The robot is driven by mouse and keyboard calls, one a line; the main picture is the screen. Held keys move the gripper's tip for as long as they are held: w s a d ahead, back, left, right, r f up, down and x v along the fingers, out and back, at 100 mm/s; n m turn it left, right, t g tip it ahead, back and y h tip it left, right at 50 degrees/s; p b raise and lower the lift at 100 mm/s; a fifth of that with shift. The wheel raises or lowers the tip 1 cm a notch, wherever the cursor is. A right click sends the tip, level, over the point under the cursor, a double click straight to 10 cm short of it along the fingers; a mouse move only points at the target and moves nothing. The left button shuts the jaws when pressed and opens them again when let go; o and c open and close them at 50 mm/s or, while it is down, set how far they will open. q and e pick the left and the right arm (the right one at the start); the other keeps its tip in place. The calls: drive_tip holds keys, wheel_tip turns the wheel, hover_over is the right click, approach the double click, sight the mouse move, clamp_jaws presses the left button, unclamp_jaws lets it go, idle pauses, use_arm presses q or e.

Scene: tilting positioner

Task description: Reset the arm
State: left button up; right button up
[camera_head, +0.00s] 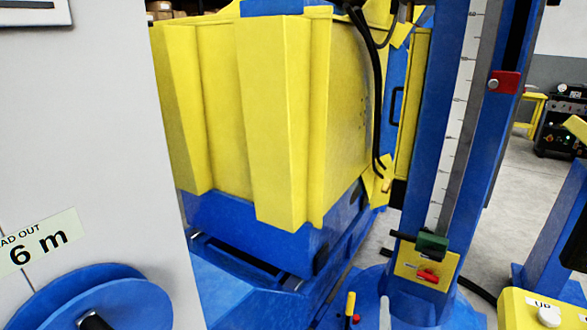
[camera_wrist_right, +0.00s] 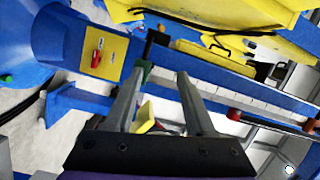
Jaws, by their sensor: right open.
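A tall blue column (camera_head: 417,145) with a white scale (camera_head: 455,120) stands right of centre in the head view. A red block (camera_head: 503,81) sits high on it and a dark green block (camera_head: 432,243) low. Below the green block is a yellow plate (camera_head: 418,262) with a red lever (camera_head: 428,276). The lever also shows at the left of the right wrist view (camera_wrist_right: 97,52). My right gripper (camera_wrist_right: 163,78) is open, its two grey fingers apart with nothing held. They point towards the column; I cannot tell the gap. I cannot pick out either gripper in the head view.
A large yellow box-shaped body (camera_head: 285,110) stands on a blue base (camera_head: 265,235) left of the column. A grey-white cabinet (camera_head: 90,150) with a blue reel (camera_head: 85,300) fills the left. A yellow box marked UP (camera_head: 520,306) is at bottom right. Bare floor shows behind.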

drive_tip(key=s+a+f+n+g+y, duration=0.5)
drive_tip(key=s+a+n+y, duration=0.25)
drive_tip(key=n, duration=0.55)
drive_tip(key=s+d+f+n+g+h, duration=0.1)
drive_tip(key=s+d+f+n+g, duration=0.25)
drive_tip(key=s, duration=0.45)
drive_tip(key=s+d+f+n+g+h, duration=0.2)
drive_tip(key=s+f+g, duration=0.2)
drive_tip(key=s, duration=0.4)
use_arm(q)
wheel_tip(320, 180, up, 18)
drive_tip(key=w+p, duration=0.2)
drive_tip(key=p, duration=1.3)
drive_tip(key=shift+w+d+f+t+p, duration=0.15)
drive_tip(key=shift+w+f+t+p, duration=0.15)
drive_tip(key=shift+t+p, duration=0.1)
use_arm(e)
wheel_tip(320, 180, up, 16)
drive_tip(key=w, duration=0.2)
drive_tip(key=shift+w+r, duration=0.2)
drive_tip(key=shift+w, duration=0.15)
use_arm(q)
drive_tip(key=shift+s, duration=0.2)
use_arm(e)
drive_tip(key=shift+s+t+y, duration=0.2)
drive_tip(key=shift+t+y, duration=0.05)
use_arm(q)
drive_tip(key=shift+w, duration=0.1)
use_arm(e)
drive_tip(key=shift+w, duration=0.1)
